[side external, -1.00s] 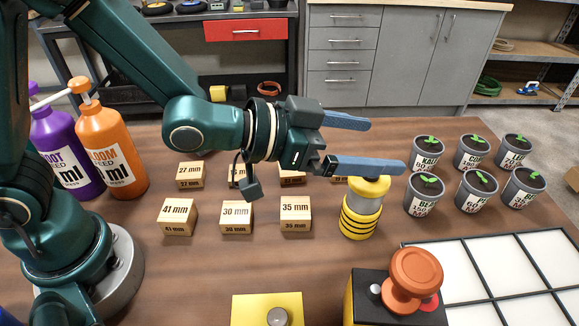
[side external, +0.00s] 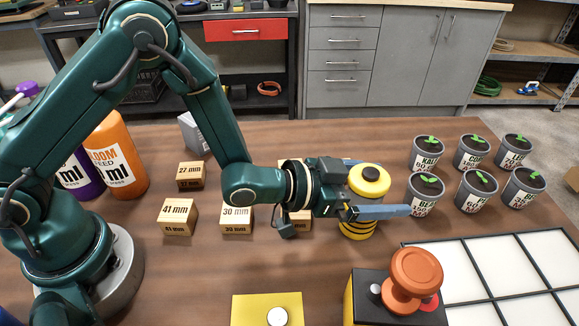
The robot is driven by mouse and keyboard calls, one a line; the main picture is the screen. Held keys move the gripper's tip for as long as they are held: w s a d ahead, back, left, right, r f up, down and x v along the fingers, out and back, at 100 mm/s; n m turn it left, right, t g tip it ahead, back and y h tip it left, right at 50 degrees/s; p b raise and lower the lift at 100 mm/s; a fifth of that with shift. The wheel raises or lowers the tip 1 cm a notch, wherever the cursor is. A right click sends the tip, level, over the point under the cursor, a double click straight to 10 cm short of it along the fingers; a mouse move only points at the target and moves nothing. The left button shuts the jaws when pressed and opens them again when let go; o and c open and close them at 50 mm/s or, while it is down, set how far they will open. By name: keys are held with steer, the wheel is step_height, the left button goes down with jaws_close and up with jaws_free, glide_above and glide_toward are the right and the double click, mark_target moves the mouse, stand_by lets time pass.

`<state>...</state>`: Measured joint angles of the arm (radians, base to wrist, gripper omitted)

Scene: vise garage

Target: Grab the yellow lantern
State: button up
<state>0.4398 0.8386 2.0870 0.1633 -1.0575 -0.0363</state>
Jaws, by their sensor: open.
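The yellow lantern (side external: 369,182) stands upright on the brown table, right of centre. It has a yellow cap with a dark knob, a pale middle and black bands on a yellow base. My gripper (side external: 398,187) is low at the lantern, pointing right, with its fingers apart. The near blue finger passes in front of the lantern's middle. The far finger is mostly hidden behind the lantern, so the lantern appears to be between the fingers. I cannot tell whether either finger touches it.
Several grey plant pots (side external: 424,194) stand close to the right of the fingertips. Wooden blocks (side external: 178,217) sit left and under my arm. An orange knob on a box (side external: 411,280) and a white gridded tray (side external: 470,314) are in front. Bottles (side external: 117,155) stand at left.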

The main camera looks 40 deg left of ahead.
steer(key=shift+w+d+f, duration=0.1)
steer(key=shift+w+d, duration=0.1)
steer(key=shift+w, duration=0.1)
jaws_close()
